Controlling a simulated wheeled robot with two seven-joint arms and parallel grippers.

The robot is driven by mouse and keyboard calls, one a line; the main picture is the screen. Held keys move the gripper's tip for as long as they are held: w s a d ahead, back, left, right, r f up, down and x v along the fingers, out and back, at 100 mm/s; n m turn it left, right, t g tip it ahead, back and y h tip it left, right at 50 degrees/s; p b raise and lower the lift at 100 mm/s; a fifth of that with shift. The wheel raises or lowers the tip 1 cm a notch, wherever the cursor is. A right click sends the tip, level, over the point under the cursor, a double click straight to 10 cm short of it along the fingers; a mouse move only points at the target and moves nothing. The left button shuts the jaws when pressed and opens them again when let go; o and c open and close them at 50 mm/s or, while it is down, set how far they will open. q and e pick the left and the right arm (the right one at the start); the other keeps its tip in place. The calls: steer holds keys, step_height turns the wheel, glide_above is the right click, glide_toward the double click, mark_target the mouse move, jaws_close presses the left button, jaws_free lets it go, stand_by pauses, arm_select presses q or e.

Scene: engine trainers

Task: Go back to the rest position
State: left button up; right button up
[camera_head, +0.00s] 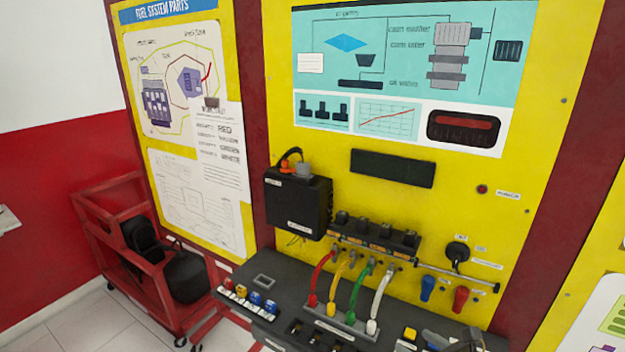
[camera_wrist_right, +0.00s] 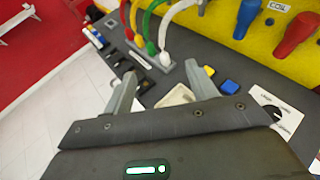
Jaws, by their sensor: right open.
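My right gripper (camera_wrist_right: 161,72) shows in the right wrist view with its two grey fingers spread apart and nothing between them. It is over the dark shelf of the yellow engine trainer panel (camera_head: 540,90). The fingertips lie in front of the row of cable plugs, and I see no clear contact. Red (camera_head: 321,275), yellow (camera_head: 340,275), green (camera_head: 358,285) and white (camera_head: 379,295) cables arch from the panel to a grey block on the shelf. My left gripper is in neither view.
The shelf (camera_head: 262,262) carries coloured switches (camera_head: 255,300) at its left. Blue (camera_head: 427,288) and red (camera_head: 460,299) connectors hang on the panel. A black box (camera_head: 297,205) juts out from it. A red cart (camera_head: 110,235) stands at left, with tiled floor around it.

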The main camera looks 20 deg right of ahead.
steer(key=s+a+f+m+g, duration=0.5)
steer(key=s+a+f+m, duration=0.15)
steer(key=m, duration=1.05)
steer(key=s+a+f+m+g, duration=0.5)
steer(key=a+f+m, duration=0.3)
steer(key=m, duration=0.9)
step_height(320, 180, down, 32)
steer(key=s+g+b, duration=0.1)
steer(key=s+b, duration=0.1)
steer(key=b, duration=0.2)
steer(key=s+d+f+g+b, duration=0.1)
steer(key=s+d+f+b, duration=0.2)
steer(key=s+f, duration=1.2)
step_height(320, 180, down, 2)
steer(key=shift+s+f+n+g, duration=0.15)
steer(key=shift+s+n+g, duration=0.05)
steer(key=shift+n+g, duration=0.1)
